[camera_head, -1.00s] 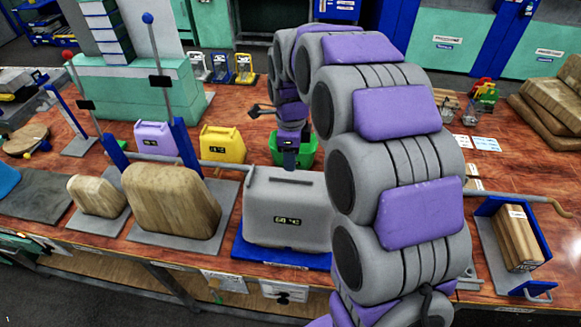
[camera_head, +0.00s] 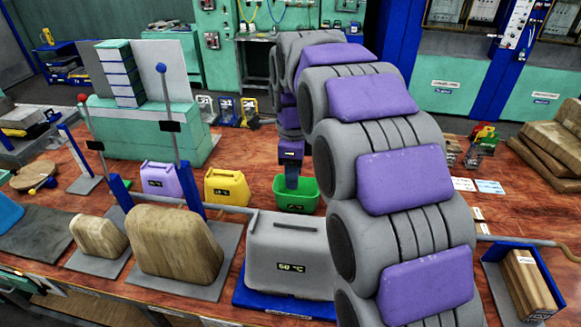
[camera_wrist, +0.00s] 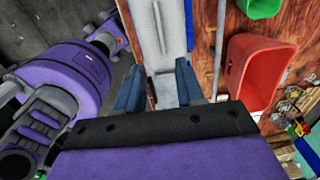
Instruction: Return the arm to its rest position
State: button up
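My arm, with grey segments and purple pads, arches over the bench in the head view. In the wrist view, the two blue-grey fingers of my gripper (camera_wrist: 158,88) stand apart. A pale strip shows behind the gap, and I see nothing held.
Yellow (camera_head: 227,188) and purple (camera_head: 160,181) containers stand left of the green bin. Lever presses with wooden blocks (camera_head: 172,245) are at left. A wood stack in a blue frame (camera_head: 525,285) is at right. A red bin (camera_wrist: 262,72) shows in the wrist view.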

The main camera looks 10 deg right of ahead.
jog(key=shift+a, duration=0.1)
jog(key=s+f+n+b, duration=0.1)
jog(key=s+f+n, duration=0.3)
jog(key=s+n, duration=0.3)
jog(key=s+f+n+g+b, duration=0.1)
jog(key=s+f+n, duration=0.3)
jog(key=s, duration=1.2)
jog(key=s+f+n+b, duration=0.3)
jog(key=s+f+n, duration=0.2)
jog(key=s+n, duration=0.6)
jog(key=shift+s+d+g, duration=0.2)
jog(key=shift+g, duration=0.2)
